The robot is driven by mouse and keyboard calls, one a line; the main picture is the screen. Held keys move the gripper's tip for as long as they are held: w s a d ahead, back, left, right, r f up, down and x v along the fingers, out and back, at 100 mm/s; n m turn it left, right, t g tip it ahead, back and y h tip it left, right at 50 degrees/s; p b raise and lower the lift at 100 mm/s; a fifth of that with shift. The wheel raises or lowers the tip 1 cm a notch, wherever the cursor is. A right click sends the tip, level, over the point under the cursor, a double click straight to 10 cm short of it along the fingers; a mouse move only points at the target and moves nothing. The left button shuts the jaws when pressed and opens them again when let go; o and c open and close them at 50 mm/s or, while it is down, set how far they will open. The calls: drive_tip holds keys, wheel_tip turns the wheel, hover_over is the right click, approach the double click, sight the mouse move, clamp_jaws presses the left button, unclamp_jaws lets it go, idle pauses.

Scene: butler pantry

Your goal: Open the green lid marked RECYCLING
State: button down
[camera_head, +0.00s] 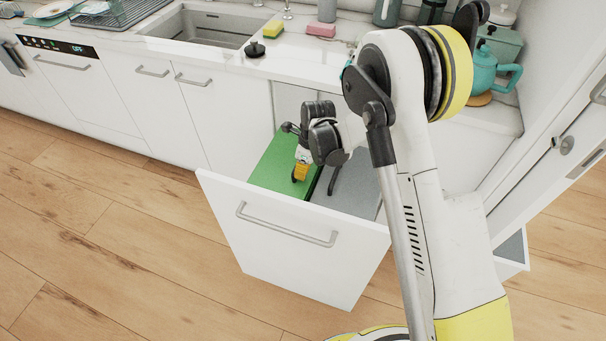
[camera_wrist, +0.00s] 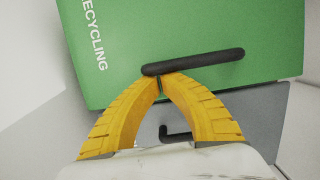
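The green lid (camera_head: 275,165) lies on the left bin inside a pulled-out white drawer, and it looks closed. In the wrist view the green lid (camera_wrist: 200,25) fills the upper part, with white lettering at its left, the first letter cut off. A black bar handle (camera_wrist: 205,60) sits near its lower edge. My gripper (camera_wrist: 160,78) has its yellow fingertips together, right at the left part of the handle. The tips meet its lower edge; whether they touch or reach under it cannot be told. My gripper (camera_head: 299,178) is over the lid's right side in the head view.
A grey bin top (camera_head: 357,190) lies right of the green lid, with another dark handle (camera_wrist: 175,132) in the wrist view. The drawer front (camera_head: 290,245) stands out over the wooden floor. The counter above holds a sink (camera_head: 205,28) and a teal kettle (camera_head: 485,70).

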drive_tip(key=w+a+r+p, duration=0.2)
drive_tip(key=a+r+p, duration=0.1)
drive_tip(key=a+r, duration=0.3)
drive_tip(key=w+a+r+h+p, duration=0.1)
drive_tip(key=w+a+r+p, duration=0.2)
drive_tip(key=a+r, duration=0.3)
drive_tip(key=shift+w+a, duration=0.25)
drive_tip(key=shift+a, duration=1.4)
drive_tip(key=shift+r, duration=0.1)
drive_tip(key=shift+r, duration=0.1)
